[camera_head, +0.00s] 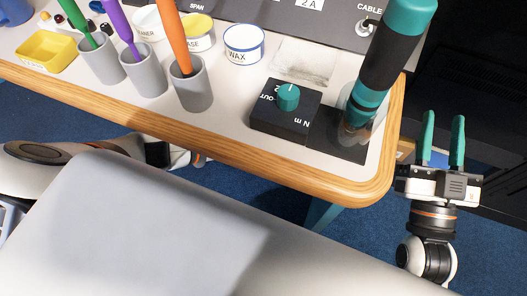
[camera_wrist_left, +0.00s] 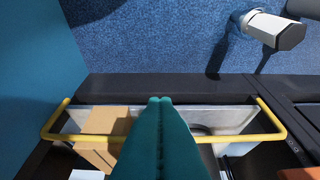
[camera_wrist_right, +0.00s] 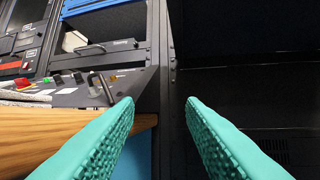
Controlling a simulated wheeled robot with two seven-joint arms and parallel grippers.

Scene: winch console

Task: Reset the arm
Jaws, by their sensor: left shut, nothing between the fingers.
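My right gripper (camera_head: 443,140) is open and empty, its two teal fingers pointing up just past the right end of the wooden-edged table (camera_head: 395,130). In the right wrist view the gripper (camera_wrist_right: 160,110) shows its fingers spread with nothing between them. My left gripper (camera_wrist_left: 160,100) shows in the left wrist view with its teal fingers together and nothing held. It is not visible in the head view. A black and teal handle (camera_head: 392,55) stands tilted on a dark plate at the table's right corner. A black box with a teal knob (camera_head: 288,97) sits beside it.
Grey cups with green, purple and orange tools (camera_head: 190,88), a wax tub (camera_head: 243,45) and a yellow tray (camera_head: 45,52) stand on the table. A yellow-railed bin (camera_wrist_left: 270,130) with a cardboard box (camera_wrist_left: 105,122) lies below my left gripper. Dark cabinets (camera_wrist_right: 250,90) face my right gripper.

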